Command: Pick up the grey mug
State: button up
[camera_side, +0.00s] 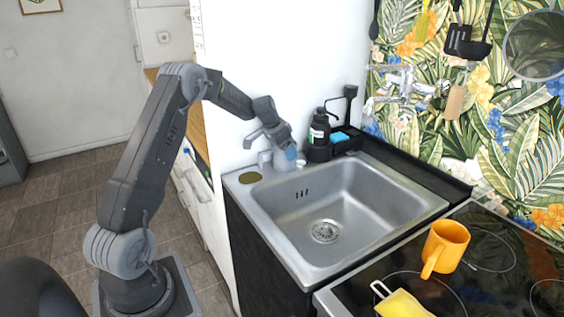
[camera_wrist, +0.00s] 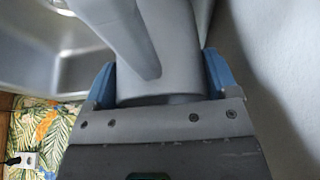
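A grey mug (camera_side: 284,163) stands on the counter at the sink's back left corner in the side view, partly hidden by my gripper. My gripper (camera_side: 291,153) reaches down to it from above. In the wrist view a grey rounded body, seemingly the mug (camera_wrist: 180,55), lies between the blue fingertips of my gripper (camera_wrist: 160,75). The fingers are spread wide, one on each side, very close to its wall. I cannot tell whether they touch it.
A grey tap (camera_side: 262,133) rises right beside my gripper. A black soap bottle (camera_side: 319,135) and a blue sponge (camera_side: 340,136) stand to the right. The sink basin (camera_side: 375,200) is empty. An orange mug (camera_side: 446,246) and a yellow item (camera_side: 402,304) are on the dark hob.

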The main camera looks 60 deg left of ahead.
jog(key=shift+r, duration=0.1)
jog(key=c, duration=0.8)
